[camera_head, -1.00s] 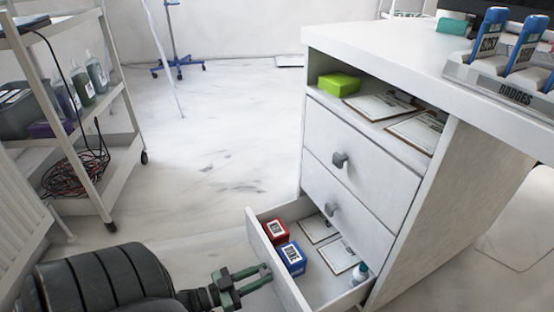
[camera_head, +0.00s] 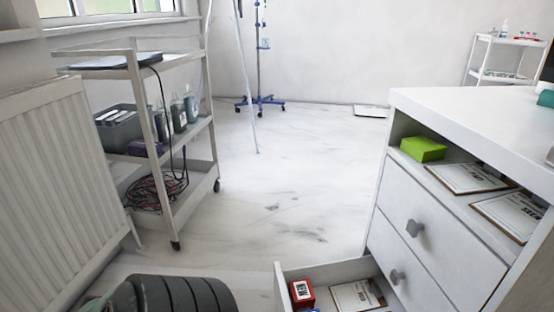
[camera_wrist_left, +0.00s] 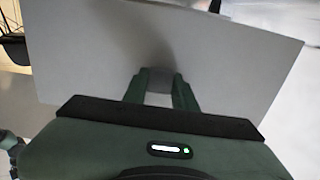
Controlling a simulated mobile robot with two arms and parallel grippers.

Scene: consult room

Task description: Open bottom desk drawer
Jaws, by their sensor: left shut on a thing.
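The white desk (camera_head: 470,105) stands at the right in the head view. Its bottom drawer (camera_head: 335,268) is pulled out, and a red box (camera_head: 301,293) and a framed sheet (camera_head: 355,296) show inside. The two drawers above, with grey knobs (camera_head: 414,228) and (camera_head: 397,277), are closed. In the left wrist view my left gripper (camera_wrist_left: 160,82) is shut on the knob (camera_wrist_left: 158,78) of a pale drawer front (camera_wrist_left: 225,65). In the head view only part of my left arm shows at the bottom; its gripper is out of frame. My right gripper is not in view.
A white trolley (camera_head: 200,180) with bottles, a bin and coiled cables stands at the left, beside a radiator (camera_head: 65,170). A blue-footed stand (camera_head: 260,103) is at the back. Floor (camera_head: 280,180) between trolley and desk is clear.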

